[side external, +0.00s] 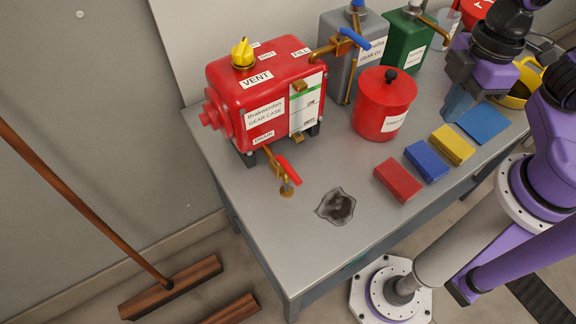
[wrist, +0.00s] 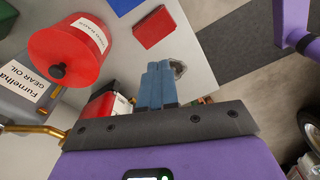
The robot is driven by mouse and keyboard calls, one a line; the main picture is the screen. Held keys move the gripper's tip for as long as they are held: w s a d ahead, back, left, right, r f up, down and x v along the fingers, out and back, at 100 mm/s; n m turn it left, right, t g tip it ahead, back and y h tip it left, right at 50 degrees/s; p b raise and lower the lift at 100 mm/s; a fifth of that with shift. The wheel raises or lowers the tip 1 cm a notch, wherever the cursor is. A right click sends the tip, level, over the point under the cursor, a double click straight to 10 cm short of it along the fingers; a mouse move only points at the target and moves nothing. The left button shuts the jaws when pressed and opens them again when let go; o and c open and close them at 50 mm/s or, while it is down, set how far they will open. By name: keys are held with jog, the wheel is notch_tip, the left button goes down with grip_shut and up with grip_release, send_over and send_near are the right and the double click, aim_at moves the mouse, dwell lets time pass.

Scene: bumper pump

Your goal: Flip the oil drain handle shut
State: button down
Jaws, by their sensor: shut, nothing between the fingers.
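The red gear case (side external: 262,95) stands on the table, with a DRAIN label low on its front. Below that label a brass drain pipe (side external: 272,163) sticks out and ends in a down-turned spout. The red drain handle (side external: 289,170) sits on top, slanting outward roughly along the pipe. My gripper (side external: 455,104) is at the right of the table, well away from the handle, its blue fingers shut and empty. In the wrist view the shut fingers (wrist: 160,84) hide part of the scene; a piece of the gear case (wrist: 105,103) shows behind, and the handle is not clearly visible.
A red canister (side external: 384,104) and red, blue and yellow blocks (side external: 398,182) stand between my gripper and the handle. Grey (side external: 352,62) and green cans (side external: 407,45) stand behind.

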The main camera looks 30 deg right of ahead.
aim_at(288, 170)
jog(key=w+a+n+y, duration=0.1)
jog(key=w+a, duration=0.2)
jog(key=a, duration=0.5)
jog(key=w+a+f+n+y, duration=0.1)
jog(key=w+a+n, duration=0.1)
jog(key=a, duration=0.7)
jog(key=w+a+f+n+y, duration=0.1)
jog(key=w+a, duration=0.4)
jog(key=a, duration=0.3)
jog(key=shift+a+n, duration=0.3)
jog(key=shift+a, duration=0.05)
jog(key=shift+w+f, duration=0.1)
notch_tip(288, 170, down, 10)
jog(key=shift+d, duration=0.3)
